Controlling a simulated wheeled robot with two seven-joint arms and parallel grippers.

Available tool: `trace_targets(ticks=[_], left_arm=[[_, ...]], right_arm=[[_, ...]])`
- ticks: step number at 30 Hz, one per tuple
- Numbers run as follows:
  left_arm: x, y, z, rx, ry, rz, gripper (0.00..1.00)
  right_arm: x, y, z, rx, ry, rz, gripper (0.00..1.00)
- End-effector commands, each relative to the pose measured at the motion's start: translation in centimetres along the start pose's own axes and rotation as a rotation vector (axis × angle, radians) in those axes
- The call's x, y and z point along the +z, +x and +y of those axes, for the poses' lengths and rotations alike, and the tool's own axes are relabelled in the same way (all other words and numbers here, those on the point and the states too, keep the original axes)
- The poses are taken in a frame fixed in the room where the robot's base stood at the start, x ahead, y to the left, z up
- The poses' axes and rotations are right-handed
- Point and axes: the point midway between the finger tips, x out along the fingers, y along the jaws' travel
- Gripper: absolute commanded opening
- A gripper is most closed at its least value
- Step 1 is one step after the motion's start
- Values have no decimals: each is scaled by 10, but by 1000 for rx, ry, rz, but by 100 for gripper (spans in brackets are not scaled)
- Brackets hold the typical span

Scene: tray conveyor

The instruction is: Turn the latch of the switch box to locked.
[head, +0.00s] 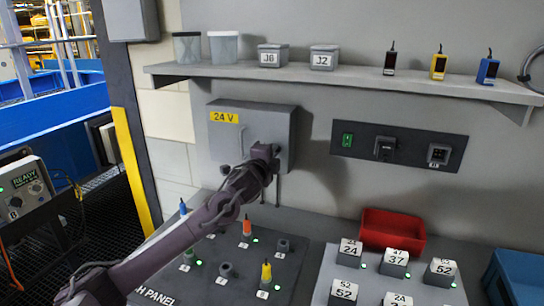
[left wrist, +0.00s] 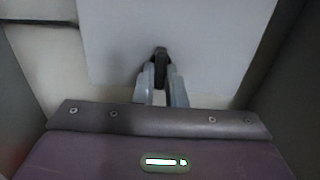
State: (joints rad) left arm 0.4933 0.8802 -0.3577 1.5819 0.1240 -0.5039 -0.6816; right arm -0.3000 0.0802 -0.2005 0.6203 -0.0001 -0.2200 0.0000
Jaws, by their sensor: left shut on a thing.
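The grey switch box (head: 262,124) with a yellow 24 V label is mounted on the wall below the shelf. Its pale front also fills the upper middle of the left wrist view (left wrist: 200,45). My left gripper (head: 276,156) is at the right part of the box front. In the left wrist view, its two fingers (left wrist: 161,80) are shut on a small dark latch (left wrist: 161,56), which stands upright in the picture. In the head view the gripper hides the latch. My right gripper is not in view.
A shelf (head: 340,78) with jars, boxes and small devices runs above the box. A dark socket panel (head: 408,142) is to the right. Below are a panel with coloured plugs (head: 222,248), a red bin (head: 392,230) and numbered blocks (head: 397,258).

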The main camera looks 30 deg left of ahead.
Motion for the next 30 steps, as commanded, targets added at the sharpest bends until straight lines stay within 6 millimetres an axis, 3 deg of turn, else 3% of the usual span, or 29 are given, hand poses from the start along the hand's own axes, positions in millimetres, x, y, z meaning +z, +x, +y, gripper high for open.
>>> trace_targets(ticks=[16, 17, 22, 30], left_arm=[[-2, 0, 2, 5, 30, 3, 0], [-2, 0, 3, 5, 30, 3, 12], [-1, 0, 2, 4, 28, 2, 33], [-1, -1, 1, 2, 27, 1, 33]], right_arm=[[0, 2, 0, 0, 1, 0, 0], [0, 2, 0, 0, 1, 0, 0], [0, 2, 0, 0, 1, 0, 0], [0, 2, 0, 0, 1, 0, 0]])
